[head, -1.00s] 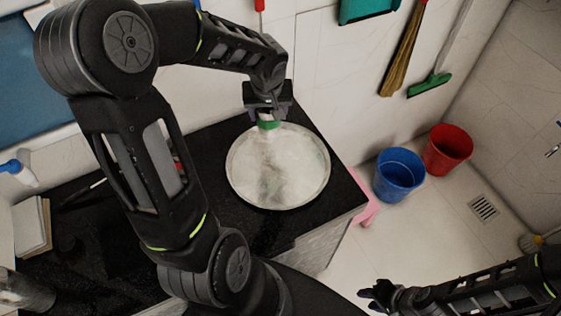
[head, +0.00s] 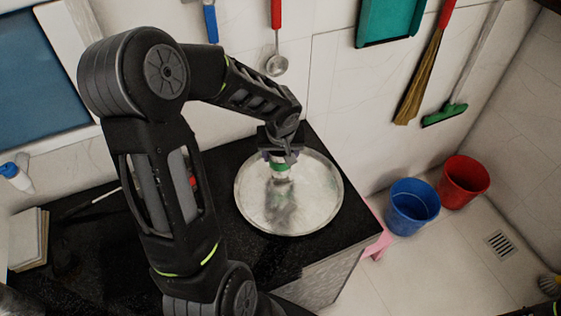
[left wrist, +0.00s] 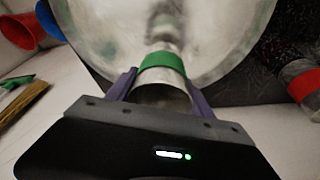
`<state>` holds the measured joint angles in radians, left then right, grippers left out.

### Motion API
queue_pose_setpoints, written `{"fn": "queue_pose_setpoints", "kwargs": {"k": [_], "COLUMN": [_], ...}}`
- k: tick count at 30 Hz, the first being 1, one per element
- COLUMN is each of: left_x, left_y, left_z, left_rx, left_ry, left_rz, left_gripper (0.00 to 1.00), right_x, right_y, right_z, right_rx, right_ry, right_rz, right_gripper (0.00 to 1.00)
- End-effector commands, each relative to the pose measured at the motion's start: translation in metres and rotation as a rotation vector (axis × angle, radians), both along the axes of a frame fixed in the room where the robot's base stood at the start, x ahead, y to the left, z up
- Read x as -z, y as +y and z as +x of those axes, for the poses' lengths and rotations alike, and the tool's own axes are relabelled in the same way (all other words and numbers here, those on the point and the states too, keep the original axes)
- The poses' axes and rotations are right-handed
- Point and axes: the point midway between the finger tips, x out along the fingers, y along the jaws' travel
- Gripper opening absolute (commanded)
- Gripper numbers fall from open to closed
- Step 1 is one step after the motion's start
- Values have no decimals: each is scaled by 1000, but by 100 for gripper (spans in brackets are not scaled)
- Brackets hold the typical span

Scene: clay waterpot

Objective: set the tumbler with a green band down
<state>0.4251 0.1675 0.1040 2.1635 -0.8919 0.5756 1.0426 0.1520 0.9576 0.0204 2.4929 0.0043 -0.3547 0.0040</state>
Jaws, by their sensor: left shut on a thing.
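The tumbler with a green band (head: 280,171) is a pale metal cup in my left gripper (head: 279,158). It appears over the back part of a round metal tray (head: 338,207) on the black counter. In the left wrist view, the two fingers (left wrist: 160,88) close around the tumbler (left wrist: 163,62) at its green band, and the tray's dull surface (left wrist: 100,35) lies beyond it. A dark, blurred reflection shows in the tray near the tumbler. I cannot tell whether its base touches the tray. My right gripper is out of view.
A red-banded metal vessel (left wrist: 303,84) stands at the right in the left wrist view. A blue bucket (head: 412,207) and a red bucket (head: 463,182) stand on the floor to the right. The tray's front half is bare. A ladle (head: 277,50) hangs on the wall behind.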

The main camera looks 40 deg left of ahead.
Motion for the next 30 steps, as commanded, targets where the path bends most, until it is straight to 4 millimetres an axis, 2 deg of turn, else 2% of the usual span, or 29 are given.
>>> {"fn": "queue_pose_setpoints", "kwargs": {"k": [1, 3, 11, 17, 18, 25, 30], "left_x": [13, 18, 17, 22, 20, 20, 20], "left_y": [0, 0, 0, 0, 0, 0, 0], "left_z": [0, 1, 1, 1, 1, 1, 1], "left_rx": [0, 1, 1, 1, 1, 1, 1], "left_ry": [0, -1, -2, -3, -2, -2, -2], "left_rz": [0, 0, 1, 1, 1, 1, 1], "left_gripper": [18, 18, 18, 18, 63, 82, 82], "right_x": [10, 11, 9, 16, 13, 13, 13], "right_y": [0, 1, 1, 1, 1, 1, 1], "right_z": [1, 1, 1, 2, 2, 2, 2], "right_rx": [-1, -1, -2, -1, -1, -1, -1], "right_ry": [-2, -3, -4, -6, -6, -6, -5], "right_rz": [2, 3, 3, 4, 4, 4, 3], "right_gripper": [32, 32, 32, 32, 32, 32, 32]}}
